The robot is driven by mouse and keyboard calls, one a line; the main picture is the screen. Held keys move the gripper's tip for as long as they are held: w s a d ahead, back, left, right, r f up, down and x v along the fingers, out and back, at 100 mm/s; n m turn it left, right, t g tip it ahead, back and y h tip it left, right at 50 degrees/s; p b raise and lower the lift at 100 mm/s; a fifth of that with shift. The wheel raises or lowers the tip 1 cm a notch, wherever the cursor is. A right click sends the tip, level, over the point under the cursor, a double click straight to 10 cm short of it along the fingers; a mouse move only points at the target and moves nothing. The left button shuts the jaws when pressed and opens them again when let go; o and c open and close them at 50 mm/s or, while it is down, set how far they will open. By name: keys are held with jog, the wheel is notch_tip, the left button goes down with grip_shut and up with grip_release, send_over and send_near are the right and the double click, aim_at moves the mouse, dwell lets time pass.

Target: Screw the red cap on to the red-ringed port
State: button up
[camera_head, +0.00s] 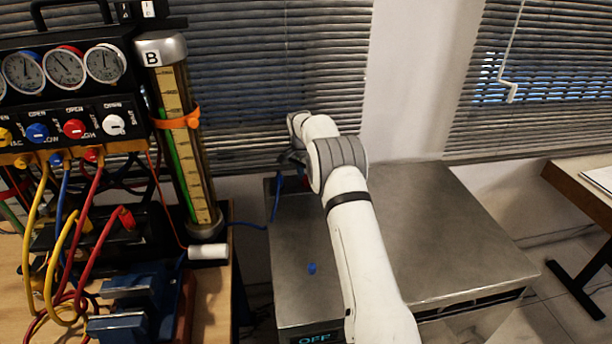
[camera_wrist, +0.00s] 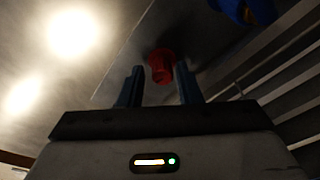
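In the wrist view a small red piece (camera_wrist: 162,66), which looks like the red cap, shows between the two dark fingertips of my gripper (camera_wrist: 160,72). The fingers stand apart, with a narrow gap beside the red piece, so I see no firm grip on it. Whether it rests on the metal surface or on a port is unclear. I cannot make out the red-ringed port.
A blue cap (camera_head: 312,268) lies on the metal box top (camera_head: 430,230). A blue hose (camera_head: 276,200) runs to the box's back left. A gauge rig (camera_head: 70,100) with coloured hoses, a tall cylinder (camera_head: 185,145) and a blue vise (camera_head: 130,300) stand left. The box's right side is clear.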

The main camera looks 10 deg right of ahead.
jog(key=o, duration=0.6)
jog(key=shift+c, duration=0.2)
jog(key=shift+a+r, duration=0.15)
jog(key=shift+r, duration=0.35)
jog(key=s+r+n, duration=0.1)
jog(key=s+r, duration=0.4)
jog(key=r, duration=0.3)
jog(key=s+r+n, duration=0.1)
jog(key=s+r, duration=0.3)
jog(key=r, duration=0.4)
jog(key=s+r+n+t, duration=0.1)
jog(key=s+r+n, duration=0.35)
jog(key=s, duration=1.25)
jog(key=s+f+n+y, duration=0.1)
jog(key=s+f+n, duration=0.2)
jog(key=s, duration=2)
jog(key=shift+s+a+f+t+b, duration=0.3)
jog(key=shift+s+f+b, duration=0.1)
jog(key=shift+f, duration=0.25)
